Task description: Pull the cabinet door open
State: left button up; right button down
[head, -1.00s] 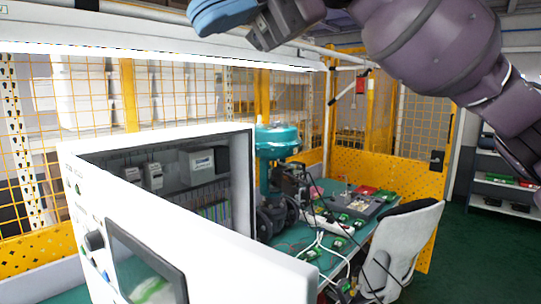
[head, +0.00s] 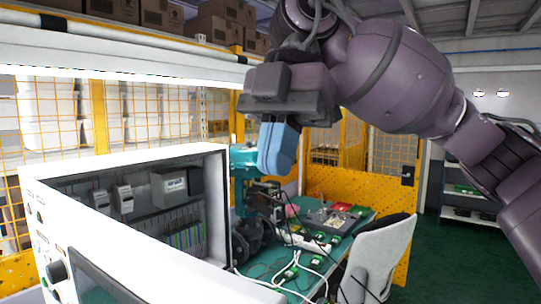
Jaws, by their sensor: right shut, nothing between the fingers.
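The white cabinet (head: 215,165) stands at the left with its inside showing: rails, grey modules and rows of terminals. Its white cabinet door (head: 150,262) stands swung open toward me, with a dark screen and a knob on its outer face. The lower part of the door is cut off by the picture's edge. My right gripper (head: 278,150) has blue fingers pointing down, shut and empty. In the picture it is right of the cabinet's upper right corner, and no contact with the door shows. My left gripper is out of view.
A white chair (head: 375,258) stands at the bench's right. Yellow mesh fencing (head: 355,190) is behind; green floor lies open at right.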

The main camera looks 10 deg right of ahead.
pick_arm(q)
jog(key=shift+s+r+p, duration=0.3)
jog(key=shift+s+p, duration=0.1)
jog(key=shift+p, duration=0.55)
pick_arm(e)
jog(key=s+a+f, duration=0.4)
jog(key=f, duration=0.3)
jog(key=shift+s+a, duration=0.35)
jog(key=shift+a, duration=0.05)
jog(key=shift+a, duration=0.1)
